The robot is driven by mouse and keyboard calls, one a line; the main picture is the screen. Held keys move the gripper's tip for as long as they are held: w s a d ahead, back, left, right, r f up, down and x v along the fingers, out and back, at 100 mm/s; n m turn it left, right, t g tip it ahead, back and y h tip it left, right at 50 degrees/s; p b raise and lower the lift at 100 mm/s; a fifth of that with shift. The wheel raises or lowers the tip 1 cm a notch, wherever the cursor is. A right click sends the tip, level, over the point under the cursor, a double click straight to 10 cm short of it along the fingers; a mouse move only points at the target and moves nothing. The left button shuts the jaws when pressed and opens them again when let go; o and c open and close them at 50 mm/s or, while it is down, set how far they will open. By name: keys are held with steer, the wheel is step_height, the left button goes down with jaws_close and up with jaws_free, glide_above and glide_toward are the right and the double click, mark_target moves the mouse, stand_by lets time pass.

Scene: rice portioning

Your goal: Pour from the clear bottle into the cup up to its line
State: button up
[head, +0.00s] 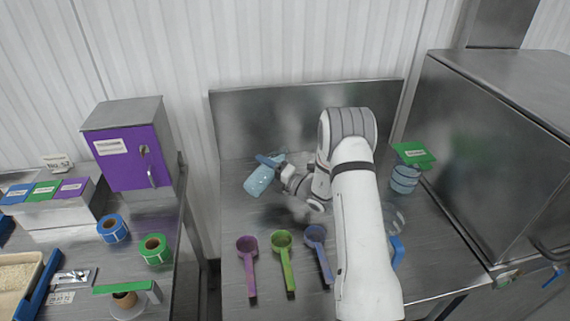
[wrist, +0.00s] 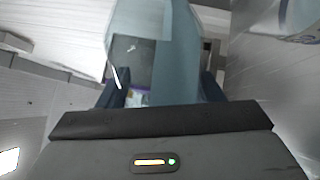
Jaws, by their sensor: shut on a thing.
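The clear bottle (head: 259,182), pale blue and see-through, is held tilted over the left part of the steel counter. It also fills the upper middle of the wrist view (wrist: 178,45), between the dark blue fingers. My gripper (head: 270,163) is shut on it; in the wrist view, my gripper (wrist: 160,92) has a finger on each side of the bottle. I cannot tell which end is its mouth or whether anything flows. A clear round vessel (head: 398,218) beside my arm, partly hidden, may be the cup. Its line and fill level cannot be made out.
Purple (head: 247,262), green (head: 284,258) and blue (head: 318,255) scoops lie in front on the counter. A bluish container (head: 404,179) with a green card (head: 413,155) stands right of my arm. A large steel cabinet (head: 500,150) bounds the right. A purple-doored box (head: 131,158) stands left.

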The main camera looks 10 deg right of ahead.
steer(key=shift+a+r+m, duration=0.1)
steer(key=shift+r+m, duration=0.05)
steer(key=shift+m, duration=0.25)
stand_by(0.7)
